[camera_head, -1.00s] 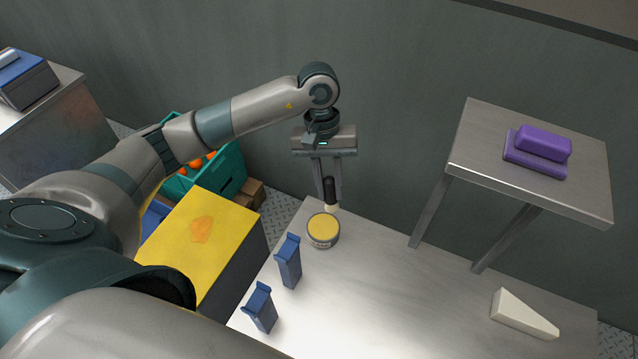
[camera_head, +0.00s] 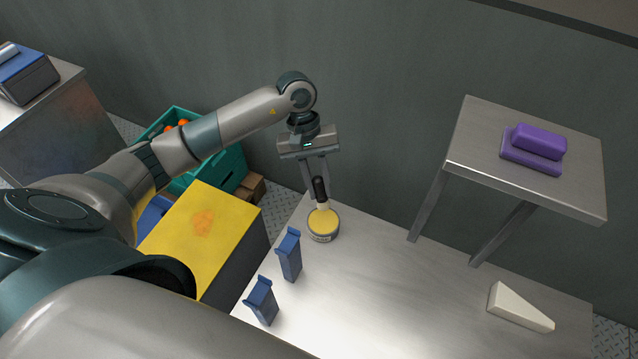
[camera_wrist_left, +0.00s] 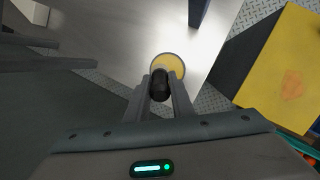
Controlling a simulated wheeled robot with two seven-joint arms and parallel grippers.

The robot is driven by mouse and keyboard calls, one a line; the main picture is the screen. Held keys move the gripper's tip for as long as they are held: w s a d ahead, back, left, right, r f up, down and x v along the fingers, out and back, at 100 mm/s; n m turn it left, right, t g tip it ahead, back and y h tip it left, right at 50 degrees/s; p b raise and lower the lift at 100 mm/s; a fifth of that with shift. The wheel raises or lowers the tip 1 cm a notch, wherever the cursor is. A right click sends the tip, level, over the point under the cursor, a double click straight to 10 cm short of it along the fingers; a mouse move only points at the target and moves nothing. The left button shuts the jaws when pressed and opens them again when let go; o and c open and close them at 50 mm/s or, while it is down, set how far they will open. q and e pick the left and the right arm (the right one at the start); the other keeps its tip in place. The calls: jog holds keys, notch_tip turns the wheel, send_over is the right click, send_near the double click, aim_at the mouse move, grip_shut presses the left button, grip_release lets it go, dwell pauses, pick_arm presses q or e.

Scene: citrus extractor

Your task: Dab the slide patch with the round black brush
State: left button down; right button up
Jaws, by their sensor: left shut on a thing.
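My left gripper (camera_head: 318,190) is shut on the round black brush (camera_head: 320,188), holding it nearly upright with its pale tip down. The tip is over the yellow top of a round tin (camera_head: 323,228); I cannot tell whether it touches. In the left wrist view the brush (camera_wrist_left: 160,86) sits between the fingers, and the tin (camera_wrist_left: 168,66) lies just beyond it. An orange patch (camera_head: 203,223) lies on the yellow top of a dark box (camera_head: 222,215), left of the gripper. My right gripper is not in view.
Two blue uprights (camera_head: 289,256) stand on the metal table (camera_head: 400,290) between the box and tin. A white wedge (camera_head: 520,308) lies at the right. A raised shelf (camera_head: 580,185) holds a purple block (camera_head: 538,142). A teal crate (camera_head: 228,172) with oranges is behind the box.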

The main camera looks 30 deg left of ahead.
pick_arm(q)
jog(key=shift+f+b, duration=0.35)
jog(key=shift+f, duration=2.45)
jog(key=shift+f+b, duration=0.65)
jog(key=shift+b, duration=0.15)
jog(key=shift+s+f+b, duration=0.15)
jog(key=shift+s+b, duration=0.05)
jog(key=shift+b, duration=0.4)
dwell(2.6)
jog(key=shift+w+r, duration=0.2)
jog(key=shift+r, duration=0.65)
jog(key=shift+r+p, duration=0.7)
jog(key=shift+r, duration=2.1)
